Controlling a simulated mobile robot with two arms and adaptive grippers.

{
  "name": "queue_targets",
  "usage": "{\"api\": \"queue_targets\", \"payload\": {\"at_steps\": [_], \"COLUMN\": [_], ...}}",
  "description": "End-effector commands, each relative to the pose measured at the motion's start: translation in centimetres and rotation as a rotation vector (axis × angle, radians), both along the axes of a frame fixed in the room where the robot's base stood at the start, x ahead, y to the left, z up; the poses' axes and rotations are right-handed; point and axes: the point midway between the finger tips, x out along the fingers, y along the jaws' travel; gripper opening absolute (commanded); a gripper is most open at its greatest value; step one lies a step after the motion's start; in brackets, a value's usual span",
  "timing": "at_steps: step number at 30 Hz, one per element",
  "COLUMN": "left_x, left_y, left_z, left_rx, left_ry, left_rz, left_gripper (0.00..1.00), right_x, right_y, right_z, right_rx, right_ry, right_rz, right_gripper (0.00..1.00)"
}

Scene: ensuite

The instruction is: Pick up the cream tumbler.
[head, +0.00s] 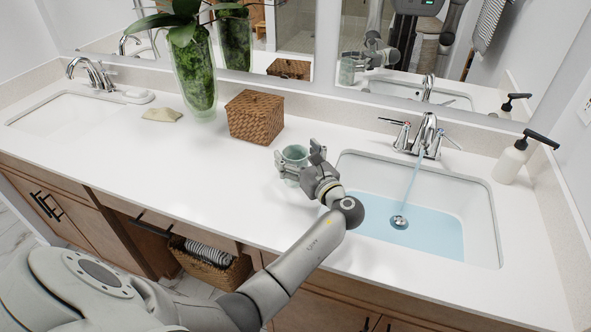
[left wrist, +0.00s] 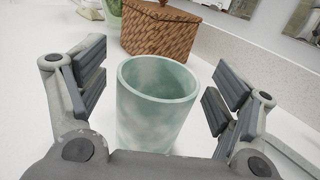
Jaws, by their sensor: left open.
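A pale green, cloudy glass tumbler (head: 295,154) stands upright on the white counter, between the wicker box and the right basin. No cream-coloured tumbler shows; this one looks green. In the left wrist view the tumbler (left wrist: 157,105) stands between the two finger pads, its open rim towards the camera. My left gripper (head: 299,163) is open around it, one finger on each side. The tumbler's base is hidden behind the gripper body. My right gripper is not in view.
A lidded wicker box (head: 255,117) stands just behind and left of the tumbler. A glass plant vase (head: 193,72) is further left. The right basin (head: 470,216) holds water under a running faucet (head: 427,134). A soap dispenser (head: 512,160) stands far right. The counter's front left is clear.

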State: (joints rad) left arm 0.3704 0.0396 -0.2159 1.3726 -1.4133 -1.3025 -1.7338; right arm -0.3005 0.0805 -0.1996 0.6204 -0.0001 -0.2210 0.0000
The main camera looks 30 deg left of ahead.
Motion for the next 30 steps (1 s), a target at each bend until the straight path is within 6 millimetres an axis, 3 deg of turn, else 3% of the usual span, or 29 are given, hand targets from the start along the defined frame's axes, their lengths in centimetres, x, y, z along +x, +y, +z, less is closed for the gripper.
{"api": "queue_targets", "payload": {"at_steps": [10,27,30], "left_x": [0.45,0.43,0.44], "left_y": [0.86,0.83,0.83], "left_z": [-0.09,-0.11,-0.01], "left_rx": [-0.002,-0.002,0.0], "left_ry": [0.0,0.001,-0.001], "left_rz": [-0.001,-0.001,-0.001], "left_gripper": [0.85,0.11,0.11], "right_x": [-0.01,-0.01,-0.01], "right_y": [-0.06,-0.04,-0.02], "right_z": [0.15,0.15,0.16], "right_rx": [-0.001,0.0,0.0], "right_ry": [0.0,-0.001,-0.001], "right_rz": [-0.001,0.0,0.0], "right_gripper": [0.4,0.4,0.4]}}
